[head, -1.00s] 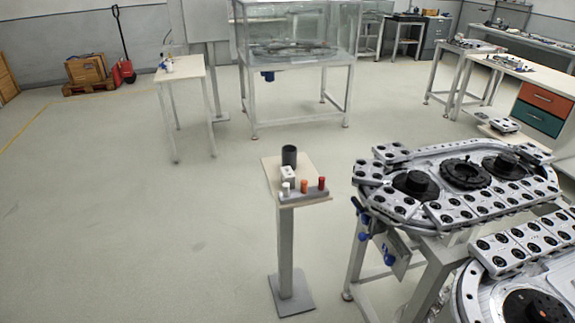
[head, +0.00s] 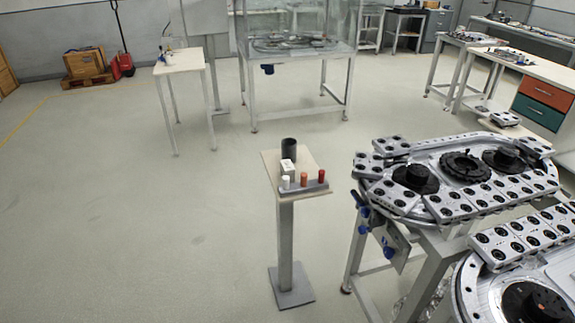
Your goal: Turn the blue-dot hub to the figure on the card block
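A ring track (head: 440,207) stands on a metal frame at the right, with black hubs on its top: a left hub (head: 415,178) and a right hub (head: 503,159). A dark toothed ring (head: 465,167) lies between them. A nearer track carries another black hub (head: 528,302), cut by the bottom edge. I cannot make out a blue dot on any hub. A small white block (head: 288,167), perhaps the card block, stands on a pedestal (head: 284,215); its figure is too small to read. Neither of my grippers is in view.
The pedestal top also bears a black cup (head: 288,149) and white, orange (head: 304,179) and red (head: 322,176) pegs in a grey holder. Its base plate (head: 291,288) stands on the floor left of the track frame. Open floor (head: 120,220) lies to the left.

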